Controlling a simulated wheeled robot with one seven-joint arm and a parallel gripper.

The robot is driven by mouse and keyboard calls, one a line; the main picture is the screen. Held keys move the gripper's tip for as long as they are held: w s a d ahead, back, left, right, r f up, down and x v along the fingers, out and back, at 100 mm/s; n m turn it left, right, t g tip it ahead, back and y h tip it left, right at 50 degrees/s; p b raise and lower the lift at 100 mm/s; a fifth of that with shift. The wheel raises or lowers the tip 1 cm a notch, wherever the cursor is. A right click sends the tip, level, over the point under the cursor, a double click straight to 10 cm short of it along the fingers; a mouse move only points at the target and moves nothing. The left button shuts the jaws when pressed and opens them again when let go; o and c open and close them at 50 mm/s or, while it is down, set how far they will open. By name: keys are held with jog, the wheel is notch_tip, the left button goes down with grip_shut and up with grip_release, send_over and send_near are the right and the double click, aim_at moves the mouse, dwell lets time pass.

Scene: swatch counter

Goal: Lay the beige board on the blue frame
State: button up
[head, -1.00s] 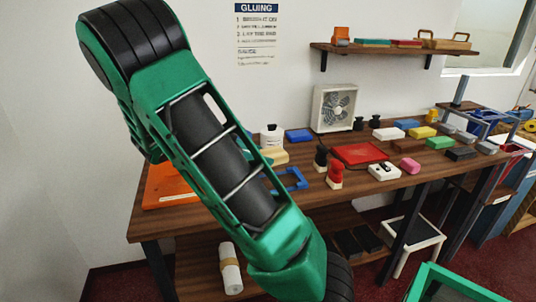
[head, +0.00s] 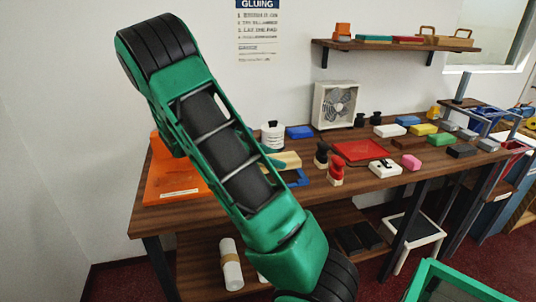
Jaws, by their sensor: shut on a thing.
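The beige board (head: 288,159) shows just right of my arm in the head view, at the far side of the blue frame (head: 298,180). It appears to be above the frame's back part; the gap between them cannot be made out. My arm covers the left part of the frame. My gripper (head: 273,160) is mostly hidden behind my arm; only a small green part shows at the board's left end. It is shut on the beige board.
An orange board (head: 172,185) lies at the counter's left end. A white bottle (head: 272,137) and a blue block (head: 299,132) stand behind. Dark and red-black knobbed pieces (head: 336,170) and a red tray (head: 358,150) are close on the right.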

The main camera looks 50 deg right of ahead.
jog(key=shift+f, duration=2.1)
jog(key=shift+s, duration=0.15)
jog(key=shift+f, duration=0.55)
dwell(0.6)
jog(key=o, duration=1.2)
jog(key=shift+a, duration=0.15)
jog(key=v, duration=1)
jog(key=shift+w+a+r, duration=0.15)
jog(key=shift+w+a, duration=0.05)
jog(key=shift+w, duration=0.05)
